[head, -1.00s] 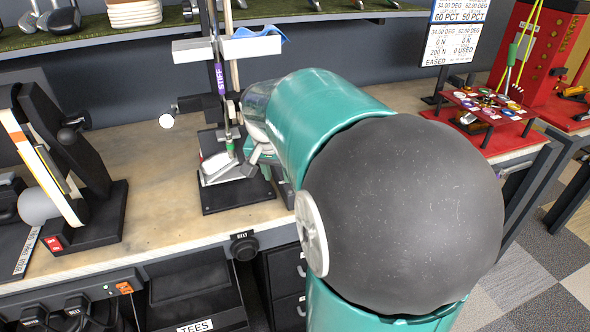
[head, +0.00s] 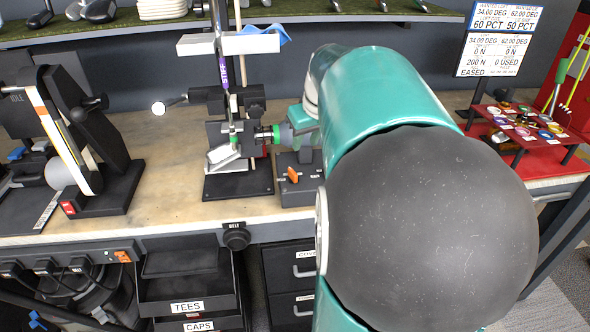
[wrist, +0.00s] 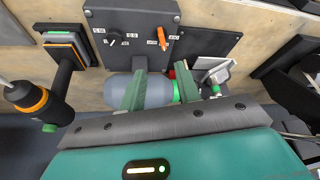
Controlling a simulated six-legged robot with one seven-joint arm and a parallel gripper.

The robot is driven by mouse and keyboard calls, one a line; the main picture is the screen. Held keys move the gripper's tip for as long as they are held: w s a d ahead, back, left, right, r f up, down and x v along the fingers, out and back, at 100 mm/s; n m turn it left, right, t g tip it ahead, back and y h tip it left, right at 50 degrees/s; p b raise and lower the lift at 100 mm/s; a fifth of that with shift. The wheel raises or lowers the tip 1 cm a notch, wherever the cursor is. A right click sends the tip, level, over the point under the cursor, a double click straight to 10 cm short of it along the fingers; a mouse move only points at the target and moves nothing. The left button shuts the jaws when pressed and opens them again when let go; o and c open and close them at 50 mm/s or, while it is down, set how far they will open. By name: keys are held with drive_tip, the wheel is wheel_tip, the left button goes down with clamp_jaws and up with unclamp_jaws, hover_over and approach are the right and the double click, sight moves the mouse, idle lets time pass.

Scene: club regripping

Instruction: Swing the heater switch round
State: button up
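The orange switch (head: 292,175) sits on a black box on the bench, right of the club clamp, and the wrist view shows it as an orange lever (wrist: 163,38) on a dark labelled panel. A second, black-and-pale pointer knob (wrist: 113,34) is left of it on that panel. My gripper (wrist: 160,90) has its two green fingers apart, below the panel in the picture. A grey cylinder (wrist: 118,91) with a green ring lies across behind the fingers; whether they touch it I cannot tell. Neither finger touches the orange lever. In the head view my arm hides much of the gripper.
The club clamp (head: 238,185) holds an upright shaft (head: 224,70) left of my gripper. A black-and-orange tool (wrist: 30,98) is at the left in the wrist view. A black stand (head: 95,140) is at far left. Bare bench (head: 170,195) lies between.

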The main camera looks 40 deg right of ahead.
sight(293, 171)
drive_tip(key=x, duration=1.3)
drive_tip(key=shift+w+a+f, duration=0.15)
drive_tip(key=shift+w+f, duration=0.15)
drive_tip(key=shift+w, duration=0.05)
drive_tip(key=shift+c, duration=0.4)
clamp_jaws()
